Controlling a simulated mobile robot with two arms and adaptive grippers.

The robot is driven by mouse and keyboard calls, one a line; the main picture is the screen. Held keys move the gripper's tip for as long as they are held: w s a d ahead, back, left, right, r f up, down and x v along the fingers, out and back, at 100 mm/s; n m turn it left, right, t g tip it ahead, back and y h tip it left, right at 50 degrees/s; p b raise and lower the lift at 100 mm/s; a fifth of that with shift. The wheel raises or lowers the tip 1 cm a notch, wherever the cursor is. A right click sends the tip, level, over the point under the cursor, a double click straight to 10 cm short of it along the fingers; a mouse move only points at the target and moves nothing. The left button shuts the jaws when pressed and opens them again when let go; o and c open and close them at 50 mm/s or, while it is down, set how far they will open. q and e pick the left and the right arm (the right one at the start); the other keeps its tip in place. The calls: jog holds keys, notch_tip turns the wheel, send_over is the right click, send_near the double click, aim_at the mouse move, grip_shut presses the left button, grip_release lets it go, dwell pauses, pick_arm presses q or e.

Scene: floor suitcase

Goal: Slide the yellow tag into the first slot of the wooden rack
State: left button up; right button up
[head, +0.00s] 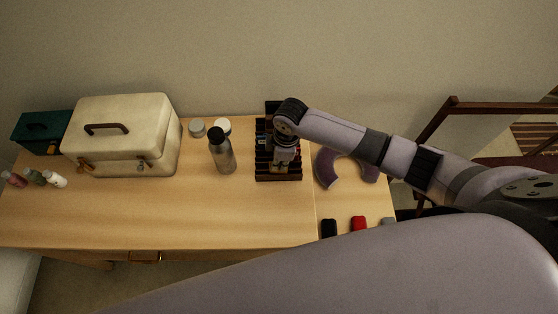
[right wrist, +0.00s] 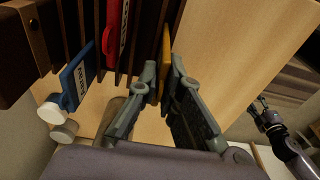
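The dark wooden rack (head: 280,177) stands on the table. It also shows in the right wrist view (right wrist: 20,60), with a blue tag (right wrist: 77,78) and a red tag (right wrist: 112,35) among its dividers. The yellow tag (right wrist: 166,45) appears edge-on between the fingertips of my right gripper (right wrist: 164,75), which look closed against both its sides. The tag is at the rightmost visible dividers; how deep it sits is unclear. In the head view my right gripper (head: 283,160) is over the rack and hides part of it. My left gripper (right wrist: 262,106) seems small and dark in the wrist view.
A metal bottle (head: 222,155) stands left of the rack, with white-lidded jars (head: 197,127) behind it. A cream case (head: 110,145) is farther left. A purple curved object (head: 329,170) lies to the right.

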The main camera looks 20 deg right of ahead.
jog(key=o, duration=0.4)
jog(key=shift+r, duration=0.15)
notch_tip(320, 180, up, 12)
jog(key=d+b, duration=0.1)
jog(key=shift+s+d, duration=0.2)
jog(key=shift+s, duration=0.1)
dwell(0.6)
